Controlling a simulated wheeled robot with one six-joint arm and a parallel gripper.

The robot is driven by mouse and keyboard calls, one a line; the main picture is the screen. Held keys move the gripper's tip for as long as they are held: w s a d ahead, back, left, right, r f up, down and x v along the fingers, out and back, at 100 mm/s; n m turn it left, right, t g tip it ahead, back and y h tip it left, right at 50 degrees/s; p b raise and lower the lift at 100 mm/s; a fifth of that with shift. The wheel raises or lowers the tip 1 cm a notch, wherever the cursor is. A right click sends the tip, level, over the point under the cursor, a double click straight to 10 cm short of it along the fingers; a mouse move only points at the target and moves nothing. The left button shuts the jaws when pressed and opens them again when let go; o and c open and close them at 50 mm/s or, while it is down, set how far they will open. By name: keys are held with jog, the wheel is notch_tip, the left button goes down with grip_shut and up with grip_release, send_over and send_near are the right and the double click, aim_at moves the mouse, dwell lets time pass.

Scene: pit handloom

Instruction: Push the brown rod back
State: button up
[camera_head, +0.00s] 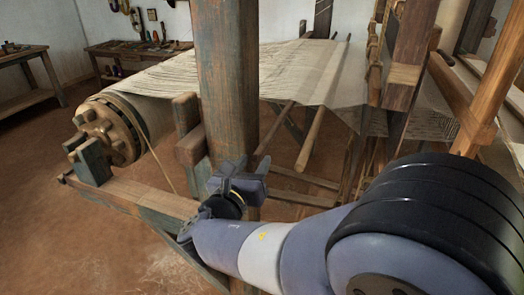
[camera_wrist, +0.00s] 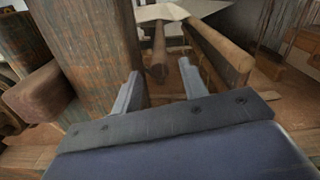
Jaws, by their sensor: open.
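Two brown rods run under the pale cloth. The thinner rod (camera_head: 275,128) comes out just right of the thick post, and the longer, lighter rod (camera_head: 311,138) lies further right. I cannot tell for certain which one the task means. In the wrist view, a round brown rod (camera_wrist: 158,55) points toward me, its near end seen between the fingers and beyond them. A thicker brown bar (camera_wrist: 220,50) lies to its right. My gripper (camera_head: 248,170) is open and empty beside the post; its two fingers also show in the wrist view (camera_wrist: 160,72). No contact with a rod is visible.
The thick weathered post (camera_head: 226,80) stands close left of my gripper, with a wooden block (camera_head: 189,143) on its left side. The cloth roller (camera_head: 112,130) and lower frame beam (camera_head: 130,195) lie left. Cloth (camera_head: 300,75) stretches above the rods. Open floor is at far left.

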aim_at(260, 152)
jog(key=shift+x, duration=2.65)
grip_shut()
jog(key=shift+a, duration=0.1)
